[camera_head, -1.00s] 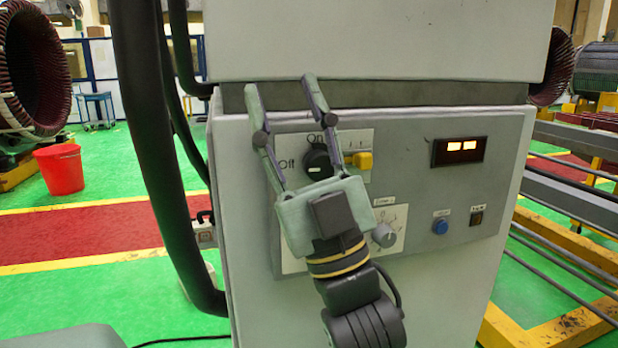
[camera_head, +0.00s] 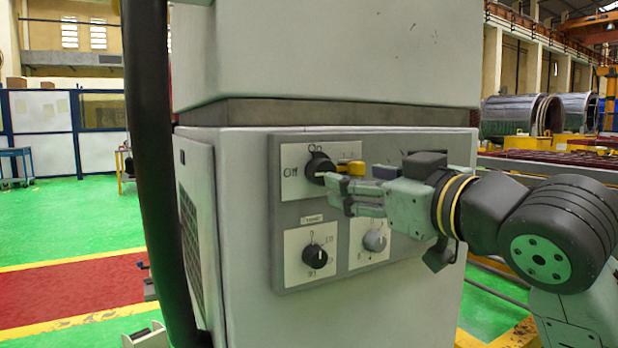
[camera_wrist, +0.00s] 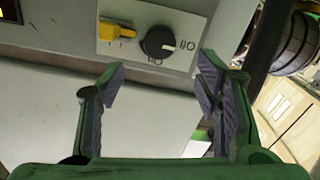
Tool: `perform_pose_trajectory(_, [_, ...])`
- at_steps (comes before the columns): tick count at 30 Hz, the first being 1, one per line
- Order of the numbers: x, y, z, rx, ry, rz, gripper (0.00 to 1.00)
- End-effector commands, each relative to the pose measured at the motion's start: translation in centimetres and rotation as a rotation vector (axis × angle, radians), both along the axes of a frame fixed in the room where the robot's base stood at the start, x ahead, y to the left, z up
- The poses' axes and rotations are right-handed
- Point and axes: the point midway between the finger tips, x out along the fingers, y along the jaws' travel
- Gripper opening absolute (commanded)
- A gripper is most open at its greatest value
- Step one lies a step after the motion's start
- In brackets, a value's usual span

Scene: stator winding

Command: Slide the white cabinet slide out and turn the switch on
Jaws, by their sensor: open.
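The white cabinet (camera_head: 245,230) fills the middle of the head view, with an upper white block (camera_head: 320,50) above a grey band. A black round switch (camera_head: 318,166) with On and Off labels sits at the panel's upper left. In the wrist view the switch (camera_wrist: 158,42) has its white mark facing the Off label. My gripper (camera_head: 338,190) reaches in from the right in front of the panel. In the wrist view my gripper (camera_wrist: 158,75) is open and empty. The switch shows beyond the gap between its fingertips, not gripped. I cannot tell which part is the slide.
A yellow switch (camera_head: 350,166) is just right of the black one. A lower black knob (camera_head: 315,257) and a grey knob (camera_head: 375,241) are below. A thick black pipe (camera_head: 155,200) runs down the cabinet's left. Green floor (camera_head: 85,220) is open at left.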

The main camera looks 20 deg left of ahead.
Motion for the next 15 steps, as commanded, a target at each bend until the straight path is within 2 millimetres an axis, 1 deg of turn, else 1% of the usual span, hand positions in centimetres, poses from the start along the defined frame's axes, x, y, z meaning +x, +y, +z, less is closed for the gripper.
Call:
perform_pose_trajectory(9, [3.6, 4.8, 0.2, 0.0, 0.0, 0.003, 0.58])
perform_pose_trajectory(15, [5.3, 7.0, 0.2, 0.002, -0.002, 0.003, 0.58])
